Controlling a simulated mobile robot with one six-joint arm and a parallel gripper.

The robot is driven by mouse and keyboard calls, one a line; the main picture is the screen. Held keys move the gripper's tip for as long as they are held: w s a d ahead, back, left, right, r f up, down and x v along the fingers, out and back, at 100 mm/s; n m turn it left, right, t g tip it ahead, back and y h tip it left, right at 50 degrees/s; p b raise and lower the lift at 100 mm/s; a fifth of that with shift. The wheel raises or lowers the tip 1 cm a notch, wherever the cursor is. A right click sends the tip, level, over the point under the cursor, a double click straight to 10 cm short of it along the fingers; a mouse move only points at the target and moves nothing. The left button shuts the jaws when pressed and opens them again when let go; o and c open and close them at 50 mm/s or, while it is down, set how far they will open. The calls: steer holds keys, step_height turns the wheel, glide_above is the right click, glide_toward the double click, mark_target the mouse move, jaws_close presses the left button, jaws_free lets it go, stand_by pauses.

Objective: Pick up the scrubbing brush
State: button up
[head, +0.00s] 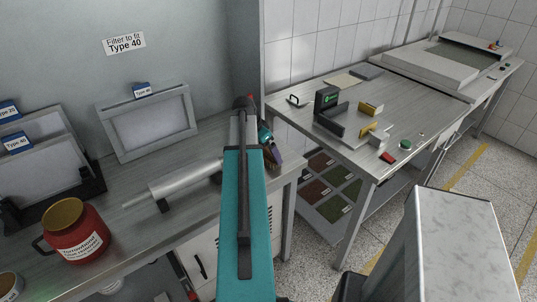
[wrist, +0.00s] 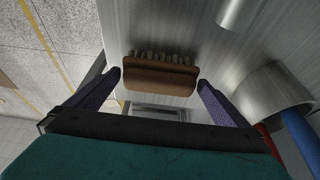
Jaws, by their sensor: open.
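The scrubbing brush (wrist: 160,78) has a brown wooden back and a row of pale bristles along its far side. It lies on the metal bench top in the wrist view. My gripper (wrist: 159,83) is open, with one dark purple finger on each side of the brush and a small gap at both ends. I cannot tell how far the fingertips are above the bench. In the head view my gripper (head: 272,150) is at the right end of the left bench, mostly behind my teal arm.
In the wrist view a metal cup (wrist: 268,92) with blue and red items stands close to the right finger. A second bench (head: 305,101) stands to the right.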

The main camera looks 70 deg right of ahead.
steer(key=shift+x, duration=0.95)
steer(key=c, duration=0.8)
steer(key=shift+r, duration=0.1)
steer(key=shift+r+b, duration=0.65)
steer(key=shift+r, duration=0.85)
steer(key=a+b, duration=0.1)
steer(key=a, duration=0.4)
steer(key=w+a+r+b, duration=0.1)
steer(key=a, duration=0.4)
steer(key=a+b, duration=0.1)
steer(key=a, duration=0.5)
steer(key=shift+w+r+b, duration=0.3)
steer(key=shift+r+b, duration=0.1)
